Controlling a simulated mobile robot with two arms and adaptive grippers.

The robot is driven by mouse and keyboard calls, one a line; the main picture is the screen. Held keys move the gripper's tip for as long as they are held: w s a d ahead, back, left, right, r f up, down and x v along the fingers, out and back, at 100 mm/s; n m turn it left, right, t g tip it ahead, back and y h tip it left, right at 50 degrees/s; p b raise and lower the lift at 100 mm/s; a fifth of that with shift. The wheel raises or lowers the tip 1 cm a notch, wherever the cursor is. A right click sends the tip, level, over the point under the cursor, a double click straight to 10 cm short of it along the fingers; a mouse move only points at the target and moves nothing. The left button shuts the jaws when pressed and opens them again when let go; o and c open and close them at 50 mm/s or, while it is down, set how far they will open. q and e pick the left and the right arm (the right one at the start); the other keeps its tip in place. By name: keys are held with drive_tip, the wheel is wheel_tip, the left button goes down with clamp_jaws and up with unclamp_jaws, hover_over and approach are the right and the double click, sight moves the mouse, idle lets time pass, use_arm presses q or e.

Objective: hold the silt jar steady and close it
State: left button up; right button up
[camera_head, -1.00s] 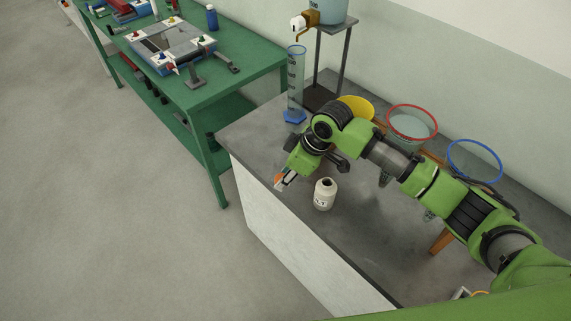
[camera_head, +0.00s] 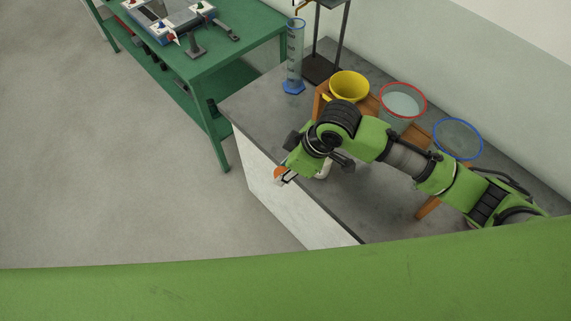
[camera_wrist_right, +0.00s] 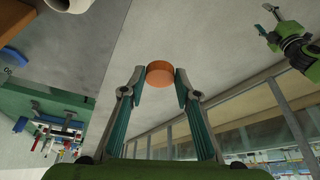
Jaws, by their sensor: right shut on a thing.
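The white silt jar (camera_head: 323,171) stands on the grey bench, mostly hidden behind my right arm in the head view. Its mouth and label are covered there. My right gripper (camera_head: 283,177) is just left of the jar, near the bench's front edge, apart from the jar. In the right wrist view the gripper (camera_wrist_right: 160,80) is shut on a round orange-brown lid (camera_wrist_right: 159,71), held between its fingertips. My left gripper (camera_wrist_right: 266,18) shows small at the upper right of the wrist view, its fingers apart and empty. It is not visible in the head view.
A glass cylinder (camera_head: 294,60) stands at the bench's far end. A green table (camera_head: 222,52) is beyond. The floor at left is clear.

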idle(0.3)
drive_tip(key=shift+w+d+b, duration=0.15)
drive_tip(key=shift+d+b, duration=0.15)
drive_tip(key=shift+b, duration=0.1)
drive_tip(key=d+r+m+t+h+b, duration=0.1)
drive_tip(key=d+r+m+h+b, duration=0.1)
drive_tip(key=d+m+b, duration=0.4)
drive_tip(key=w+d+r+m+t+h+b, duration=0.1)
drive_tip(key=d+r+m+h+b, duration=0.1)
drive_tip(key=d+m+b, duration=0.4)
drive_tip(key=d+r+b, duration=0.1)
drive_tip(key=d, duration=0.1)
drive_tip(key=shift+d+r+m+b, duration=0.3)
drive_tip(key=shift+d+m+b, duration=0.05)
drive_tip(key=shift+d+m, duration=0.05)
